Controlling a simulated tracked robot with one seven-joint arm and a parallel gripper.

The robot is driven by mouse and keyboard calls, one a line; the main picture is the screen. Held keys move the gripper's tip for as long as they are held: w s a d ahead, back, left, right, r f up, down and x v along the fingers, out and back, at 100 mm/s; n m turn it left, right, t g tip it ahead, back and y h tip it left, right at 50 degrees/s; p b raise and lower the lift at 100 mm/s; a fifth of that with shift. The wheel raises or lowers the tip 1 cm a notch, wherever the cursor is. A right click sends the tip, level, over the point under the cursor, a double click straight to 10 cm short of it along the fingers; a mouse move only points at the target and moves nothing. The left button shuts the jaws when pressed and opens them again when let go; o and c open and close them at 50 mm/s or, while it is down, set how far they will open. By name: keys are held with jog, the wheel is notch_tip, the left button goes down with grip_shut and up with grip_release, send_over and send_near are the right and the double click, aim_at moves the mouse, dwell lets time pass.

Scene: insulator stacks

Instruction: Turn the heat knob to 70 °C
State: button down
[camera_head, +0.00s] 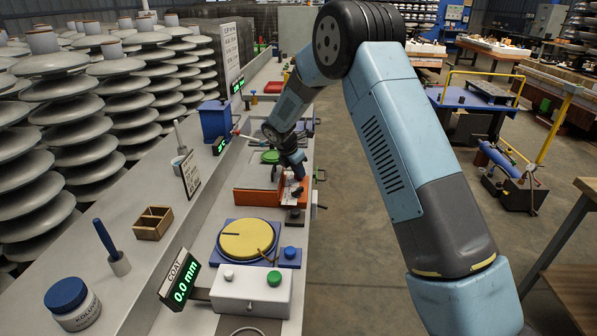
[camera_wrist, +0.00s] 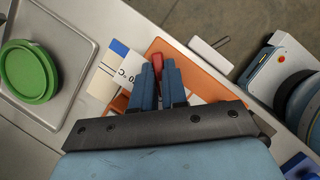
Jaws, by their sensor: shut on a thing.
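The heat knob, a small red piece (camera_wrist: 157,64), shows between the fingertips of my gripper (camera_wrist: 158,72) in the wrist view. The fingers are closed on it. A white label with "°C" (camera_wrist: 127,68) lies beside it; the fingers cover much of the label, and the pointer's reading cannot be made out. The knob sits on an orange unit (camera_wrist: 205,79), which also shows in the head view as an orange box (camera_head: 255,196) on the bench. In the head view my gripper (camera_head: 297,178) reaches down at the box's right end, and the knob is hidden.
A metal tray (camera_wrist: 62,105) with a green round lid (camera_wrist: 28,72) lies beside the unit. Nearer on the bench are a yellow disc (camera_head: 247,238) on a blue base and a white box (camera_head: 250,290) with a green button. A blue container (camera_head: 215,120) stands behind. Insulator stacks line the left.

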jog(key=shift+a+m, duration=0.1)
jog(key=shift+m, duration=0.2)
jog(key=m, duration=0.2)
jog(key=m+g, duration=0.1)
jog(key=shift+w+m+h, duration=0.2)
jog(key=shift+m+h, duration=0.2)
jog(key=m+g, duration=0.2)
jog(key=m, duration=0.2)
jog(key=shift+w+m, duration=0.1)
jog(key=shift+m, duration=0.2)
jog(key=m+g, duration=0.1)
jog(key=m, duration=0.3)
jog(key=shift+w+g, duration=0.15)
jog(key=shift+g, duration=0.25)
jog(key=shift+w+r+m+g+y, duration=0.1)
jog(key=shift+m+g+y, duration=0.2)
jog(key=shift+m, duration=0.9)
jog(key=shift+m+g+y, duration=0.3)
jog(key=shift+m, duration=0.9)
jog(key=c, duration=1.2)
grip_release()
jog(key=shift+o, duration=0.2)
